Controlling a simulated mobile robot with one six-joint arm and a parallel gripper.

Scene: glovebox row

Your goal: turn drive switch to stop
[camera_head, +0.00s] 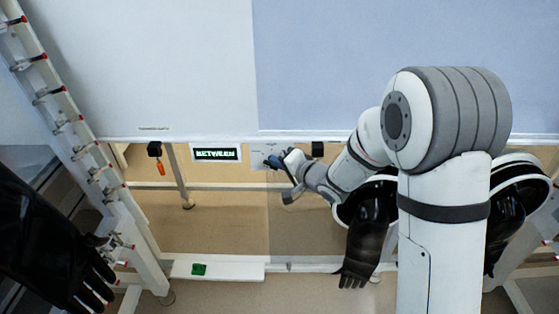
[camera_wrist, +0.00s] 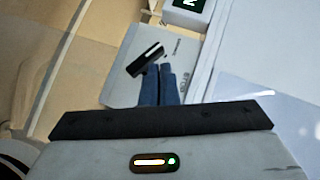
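The drive switch is a black bar-shaped handle (camera_wrist: 146,58) on a light grey plate (camera_wrist: 122,92). In the wrist view it lies slantwise, and lettering that seems to read STOP stands on the plate at right. My gripper (camera_wrist: 160,68) has its two blue fingers close together, shut with only a thin gap. Their tips are at the handle's lower side, overlapping it in the picture; I cannot tell whether they touch. In the head view my gripper (camera_head: 272,161) covers the handle, and the plate (camera_head: 259,149) shows only in part. A display (camera_head: 216,154) beside it reads BETWEEN.
An orange-tagged black item (camera_head: 155,150) hangs left of the display. A black box (camera_head: 318,149) sits right of the plate. Black gloves hang at left (camera_head: 45,235) and below my arm (camera_head: 369,235). A white ledge (camera_head: 235,271) with a green piece (camera_head: 199,269) runs below.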

